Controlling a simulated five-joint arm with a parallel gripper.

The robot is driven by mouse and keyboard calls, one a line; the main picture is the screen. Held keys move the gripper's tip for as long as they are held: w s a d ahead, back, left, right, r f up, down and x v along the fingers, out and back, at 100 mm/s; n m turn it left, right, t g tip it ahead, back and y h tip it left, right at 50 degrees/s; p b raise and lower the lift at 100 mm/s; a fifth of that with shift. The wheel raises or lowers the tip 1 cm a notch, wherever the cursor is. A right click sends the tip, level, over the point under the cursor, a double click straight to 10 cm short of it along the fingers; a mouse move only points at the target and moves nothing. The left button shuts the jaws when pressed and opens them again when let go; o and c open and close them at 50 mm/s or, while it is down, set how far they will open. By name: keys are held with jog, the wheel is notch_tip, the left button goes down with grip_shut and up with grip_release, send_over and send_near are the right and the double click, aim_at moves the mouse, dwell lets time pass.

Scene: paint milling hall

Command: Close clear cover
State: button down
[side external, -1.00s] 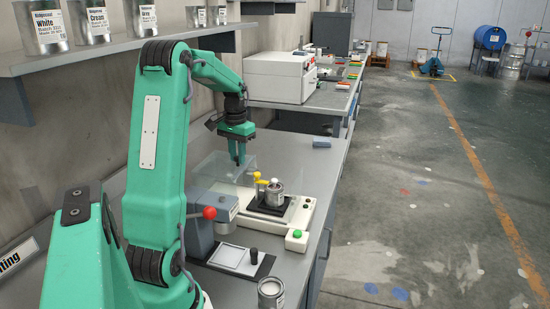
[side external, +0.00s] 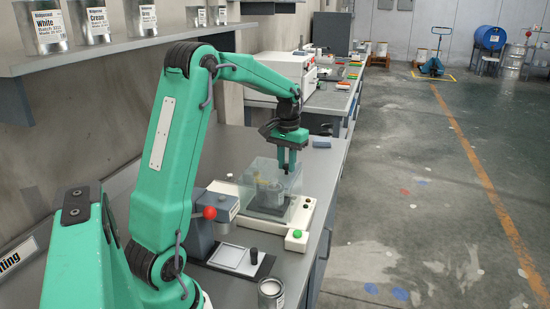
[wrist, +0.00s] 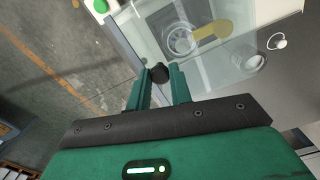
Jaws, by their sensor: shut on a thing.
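The clear cover (side external: 295,190) is a see-through box over the white machine (side external: 304,216). It looks lowered around the can, but I cannot tell whether its lower edge touches the base. My gripper (side external: 286,170) is at the cover's upper edge. In the wrist view, my gripper (wrist: 158,82) is shut on a black knob (wrist: 159,72) at the edge of the cover (wrist: 222,68). A metal can (wrist: 181,42) and a yellow clamp (wrist: 212,31) show through the clear panel.
A green button (side external: 297,233) sits at the machine's front corner. A grey device with a red ball handle (side external: 210,213) and a pad with a white plate (side external: 236,259) stand nearer. An open can (side external: 271,293) is at the front edge. A blue block (side external: 321,142) lies behind.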

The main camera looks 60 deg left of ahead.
jog(key=shift+w+d, duration=0.25)
jog(key=c, duration=1.3)
grip_release()
jog(key=shift+o, duration=0.2)
jog(key=shift+s+a+r, duration=0.1)
jog(key=shift+r, duration=0.1)
jog(key=shift+r, duration=3.75)
